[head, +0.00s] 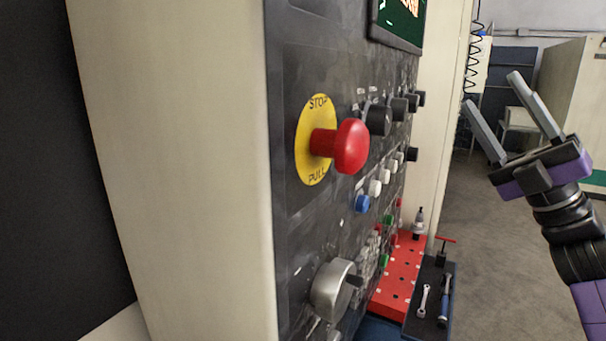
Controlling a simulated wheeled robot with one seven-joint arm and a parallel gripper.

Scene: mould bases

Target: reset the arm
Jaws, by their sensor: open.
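My gripper (500,111) is at the right of the head view, on the end of my black and purple arm. Its two grey fingers point up and left and are spread apart, with nothing between them. It is to the right of a dark control panel (305,235) and apart from it. A red emergency stop button (350,146) on a yellow "STOP PULL" disc (312,112) sticks out of the panel.
The panel also bears black knobs (378,118), a blue button (362,203), a silver dial (332,290) and a screen (402,22). Below are a red perforated plate (398,272) and a dark tray (418,325) with a wrench (424,300). Open floor (495,240) lies at right.

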